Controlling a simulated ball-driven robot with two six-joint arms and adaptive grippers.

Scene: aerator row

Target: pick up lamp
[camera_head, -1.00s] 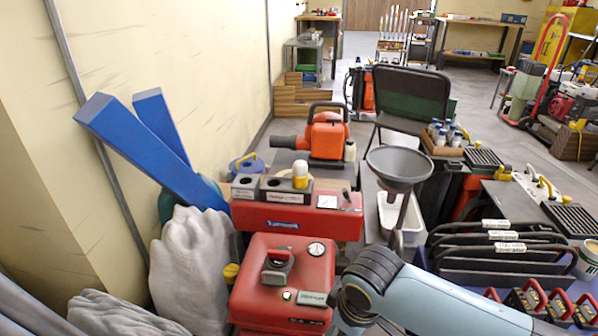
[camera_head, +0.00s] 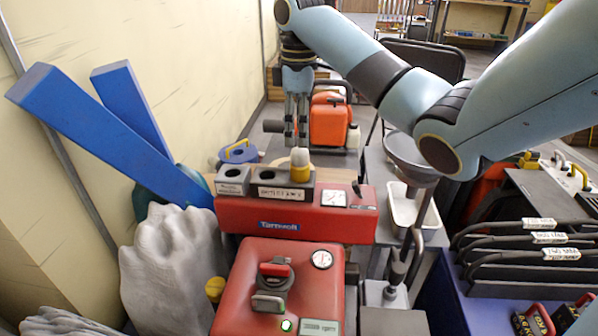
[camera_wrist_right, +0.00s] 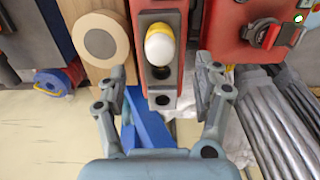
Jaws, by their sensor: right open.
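The lamp (camera_head: 300,164), as I take it, is a small piece with a white rounded top and a yellow collar. It stands upright in a dark holder block (camera_head: 262,187) with round holes, on a red box (camera_head: 240,216). My right gripper (camera_head: 297,140) points down just above and behind the lamp in the head view. In the right wrist view the lamp (camera_wrist_right: 160,46) lies beyond the open fingers of the right gripper (camera_wrist_right: 161,84), centred between them. Nothing is between the fingertips. My left gripper is not in view.
A red canister (camera_head: 262,255) with a dial stands in front of the box. A grey funnel (camera_head: 400,150) is at right, partly behind my arm. An orange machine (camera_head: 328,122) stands behind.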

